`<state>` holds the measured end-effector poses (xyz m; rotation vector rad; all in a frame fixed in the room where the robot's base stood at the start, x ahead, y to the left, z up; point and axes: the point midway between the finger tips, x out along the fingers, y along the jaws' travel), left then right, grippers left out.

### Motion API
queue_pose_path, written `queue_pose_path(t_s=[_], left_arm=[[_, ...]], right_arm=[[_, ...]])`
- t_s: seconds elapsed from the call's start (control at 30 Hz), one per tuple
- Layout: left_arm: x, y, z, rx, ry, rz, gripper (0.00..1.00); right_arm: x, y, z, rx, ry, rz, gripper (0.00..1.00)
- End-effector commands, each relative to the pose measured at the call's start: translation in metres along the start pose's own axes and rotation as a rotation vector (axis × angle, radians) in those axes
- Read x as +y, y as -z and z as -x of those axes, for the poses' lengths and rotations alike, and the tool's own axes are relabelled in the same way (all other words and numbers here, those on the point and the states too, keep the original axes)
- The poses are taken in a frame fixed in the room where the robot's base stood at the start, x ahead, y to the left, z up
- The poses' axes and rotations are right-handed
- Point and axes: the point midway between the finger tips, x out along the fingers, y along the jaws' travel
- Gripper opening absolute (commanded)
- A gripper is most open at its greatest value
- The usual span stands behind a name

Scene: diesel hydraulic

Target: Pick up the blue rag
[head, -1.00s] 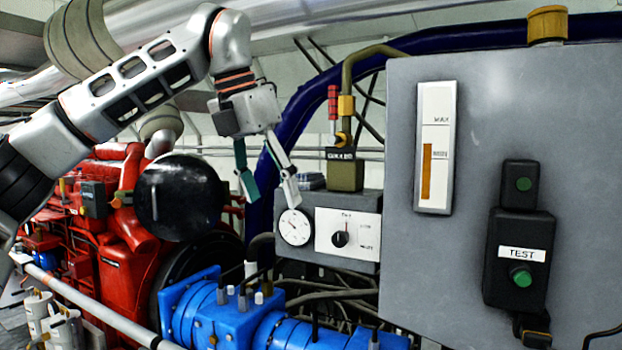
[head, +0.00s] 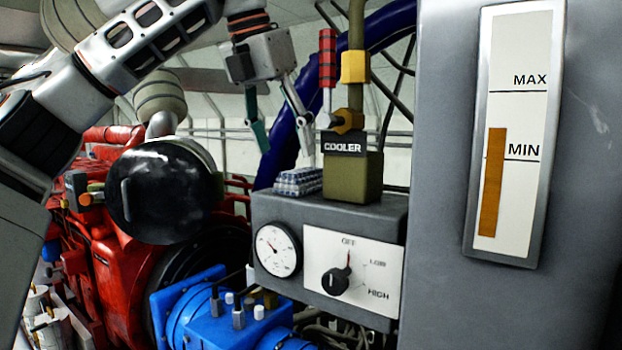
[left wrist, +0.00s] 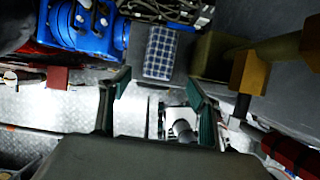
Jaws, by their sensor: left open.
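The blue rag (head: 298,181) is a folded blue-and-white checked cloth. It lies flat on top of the grey control box (head: 268,206), left of the COOLER block. It also shows in the left wrist view (left wrist: 163,53), just beyond the fingertips. My left gripper (head: 283,148) is open and empty, its fingers pointing down. In the head view it appears above the rag, apart from it. In the left wrist view the open fingers (left wrist: 157,84) have the rag ahead between their lines. My right gripper is not in view.
The olive COOLER block (head: 352,175) with its pipe and a red-handled valve (head: 327,62) stands close right of the rag. The box front has a gauge (head: 277,250) and a knob (head: 335,281). A large grey cabinet (head: 440,150) rises at right. A blue pump (head: 205,320) is below.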

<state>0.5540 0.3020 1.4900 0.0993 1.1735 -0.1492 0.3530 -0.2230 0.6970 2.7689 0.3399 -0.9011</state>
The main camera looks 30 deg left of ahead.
Motion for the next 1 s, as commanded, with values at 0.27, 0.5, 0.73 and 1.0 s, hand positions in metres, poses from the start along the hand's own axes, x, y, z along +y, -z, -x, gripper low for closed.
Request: queue_pose_path(t_s=[0.27,0.5,0.73,1.0], left_arm=[[0.001,-0.002,-0.029,0.003,0.000,-0.001,0.62],[0.003,-0.009,-0.061,0.005,0.001,-0.001,0.62],[0.003,-0.009,-0.074,0.001,0.000,-0.001,0.62],[0.003,-0.009,-0.074,0.001,0.000,0.000,0.44]], right_arm=[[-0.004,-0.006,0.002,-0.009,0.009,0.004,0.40],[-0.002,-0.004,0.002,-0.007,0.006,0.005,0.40],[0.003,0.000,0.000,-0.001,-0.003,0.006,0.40],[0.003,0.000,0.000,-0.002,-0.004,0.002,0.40]])
